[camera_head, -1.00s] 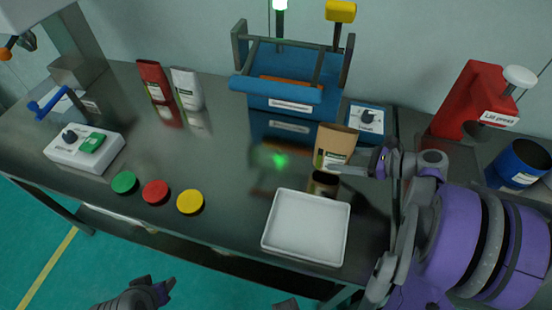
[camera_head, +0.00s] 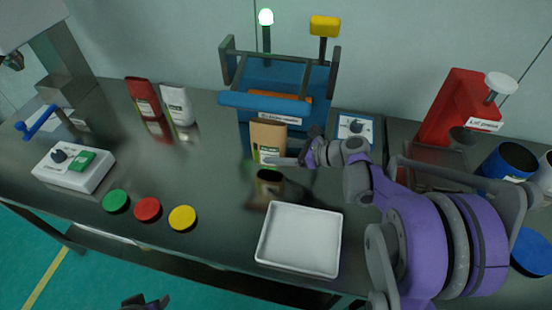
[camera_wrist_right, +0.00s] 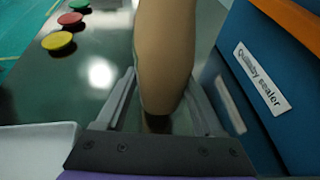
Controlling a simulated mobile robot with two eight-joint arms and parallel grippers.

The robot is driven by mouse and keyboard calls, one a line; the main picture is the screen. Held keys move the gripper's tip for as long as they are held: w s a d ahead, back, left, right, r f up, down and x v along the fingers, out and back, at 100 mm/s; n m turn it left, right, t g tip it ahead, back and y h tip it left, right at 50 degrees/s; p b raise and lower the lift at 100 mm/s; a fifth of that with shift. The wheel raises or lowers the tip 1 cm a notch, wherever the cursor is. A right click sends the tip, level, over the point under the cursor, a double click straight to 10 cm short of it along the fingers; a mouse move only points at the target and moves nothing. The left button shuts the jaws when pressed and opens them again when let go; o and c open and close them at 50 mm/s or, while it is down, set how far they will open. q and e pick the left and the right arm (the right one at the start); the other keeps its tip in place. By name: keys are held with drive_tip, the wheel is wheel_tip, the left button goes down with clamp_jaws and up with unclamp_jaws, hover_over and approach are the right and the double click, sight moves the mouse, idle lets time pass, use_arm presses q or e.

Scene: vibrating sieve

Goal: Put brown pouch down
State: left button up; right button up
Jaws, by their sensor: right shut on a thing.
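The brown pouch (camera_head: 268,142) is upright in front of the blue sealer, with its labelled side facing me. My right gripper (camera_head: 284,160) is shut on it from the right, low on the pouch. In the right wrist view the pouch (camera_wrist_right: 165,50) stands between the two fingers (camera_wrist_right: 160,105). Its dark reflection on the table lies apart from its bottom edge, so it appears to be held a little above the surface. My left gripper (camera_head: 145,302) only just shows at the bottom edge, too cut off to judge its jaws.
The blue sealer (camera_head: 270,103) stands behind the pouch. A white tray (camera_head: 300,240) lies in front. A red pouch (camera_head: 143,97) and a white pouch (camera_head: 178,104) stand at the left back. Bare table (camera_head: 205,165) lies left of the brown pouch.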

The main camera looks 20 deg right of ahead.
drive_tip(key=shift+w+a, duration=0.3)
drive_tip(key=shift+a, duration=0.05)
wheel_tip(320, 180, down, 4)
drive_tip(key=shift+d+r, duration=0.1)
drive_tip(key=shift+r, duration=0.1)
drive_tip(key=shift+f+b, duration=0.15)
drive_tip(key=shift+b, duration=0.25)
drive_tip(key=o, duration=1.6)
drive_tip(key=shift+c, duration=0.2)
